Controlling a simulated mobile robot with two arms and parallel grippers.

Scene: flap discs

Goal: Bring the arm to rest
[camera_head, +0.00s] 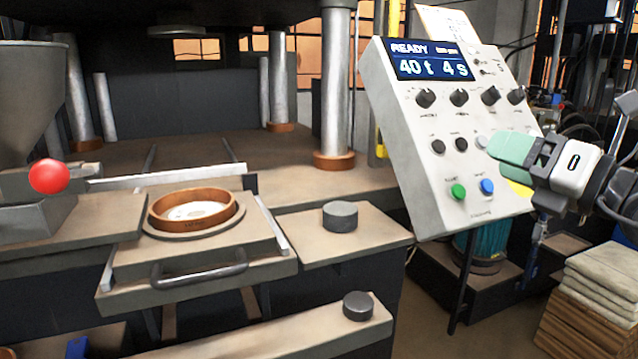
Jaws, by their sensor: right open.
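My right gripper (512,158) is at the right of the head view, its pale green fingers pointing left. It overlaps the right side of the slanted control panel (400,140) in the picture; I cannot tell whether it touches it. It is open and I see nothing held in it. The panel has black knobs, a green button (458,191) and a blue button (487,186). Its screen (430,62) reads READY, 40 t, 4 s. My left gripper is out of view.
A drawer tray (215,255) with a handle carries a copper-coloured ring (193,209) on the left. Dark cylinders stand on a side shelf (375,240) and a lower ledge (250,335). A red ball knob (48,176) sits by a grey hopper (28,100). Stacked sacks (595,285) lie lower right.

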